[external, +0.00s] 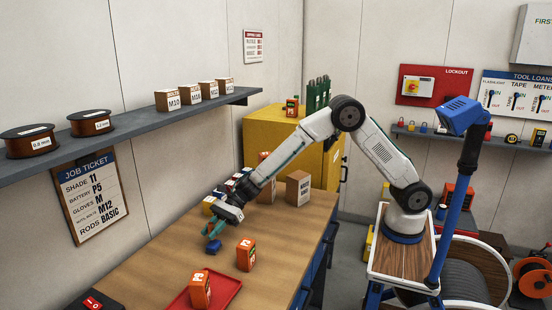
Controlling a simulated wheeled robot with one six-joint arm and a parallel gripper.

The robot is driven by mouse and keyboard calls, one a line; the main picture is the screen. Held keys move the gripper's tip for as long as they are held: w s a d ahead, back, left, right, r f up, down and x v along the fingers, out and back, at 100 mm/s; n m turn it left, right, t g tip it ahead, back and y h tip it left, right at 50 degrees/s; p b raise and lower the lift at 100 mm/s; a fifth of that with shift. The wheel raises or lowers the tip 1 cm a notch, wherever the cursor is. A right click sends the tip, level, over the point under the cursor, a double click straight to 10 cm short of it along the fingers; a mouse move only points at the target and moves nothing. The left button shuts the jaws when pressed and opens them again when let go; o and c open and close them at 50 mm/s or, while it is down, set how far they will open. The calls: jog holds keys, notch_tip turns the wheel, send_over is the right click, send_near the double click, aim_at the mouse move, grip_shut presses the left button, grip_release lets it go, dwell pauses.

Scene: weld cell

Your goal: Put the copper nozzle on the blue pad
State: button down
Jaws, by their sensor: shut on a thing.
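My gripper (213,231) reaches down over the left part of the wooden workbench, its teal fingers shut. A small dark blue block (213,247) is right at the fingertips, and the fingers look closed on it. Whether it touches the bench top is not clear. I cannot make out a copper nozzle in this view; it may be hidden or too small. I see no flat blue pad that I can be sure of.
On the workbench (290,228) an orange box (246,254) stands right of my gripper. Another orange box (200,289) stands on a red tray (226,288) at the front. A brown carton (298,188) and a row of small coloured items (240,180) stand behind. A shelf (140,119) runs along the left wall.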

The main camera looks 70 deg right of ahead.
jog(key=shift+f, duration=1)
jog(key=c, duration=1.2)
grip_release()
jog(key=shift+f, duration=0.15)
jog(key=shift+c, duration=0.2)
jog(key=shift+r, duration=0.2)
jog(key=v, duration=1.2)
jog(key=shift+d, duration=0.1)
